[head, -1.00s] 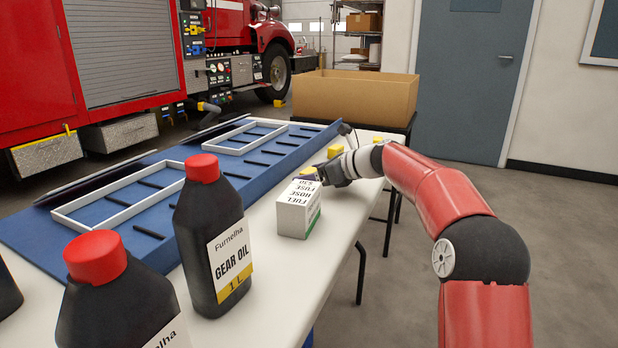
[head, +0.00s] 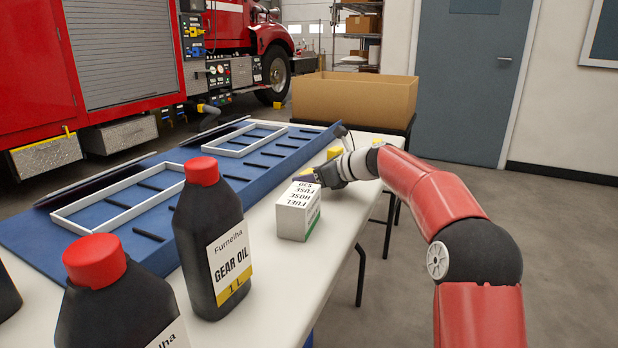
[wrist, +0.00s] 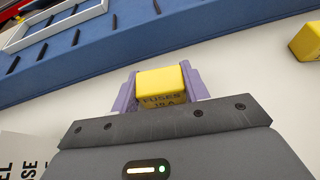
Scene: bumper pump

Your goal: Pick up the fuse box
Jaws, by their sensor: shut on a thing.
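The fuse box is a small yellow block marked "FUSES 10 A" (wrist: 161,86) in the wrist view. My gripper (wrist: 160,92) is shut on it, with a purple finger on each side. In the head view my gripper (head: 312,178) is low over the white table, just behind the white fuel hose box (head: 298,211), which hides part of the fingers and most of the fuse box. I cannot tell whether the fuse box is clear of the table.
Another yellow block (wrist: 307,41) stands to the right in the wrist view. Black gear oil bottles (head: 214,240) with red caps stand at the near left. A blue panel with white frames (head: 150,190) lies along the table's left. A cardboard box (head: 354,98) is behind.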

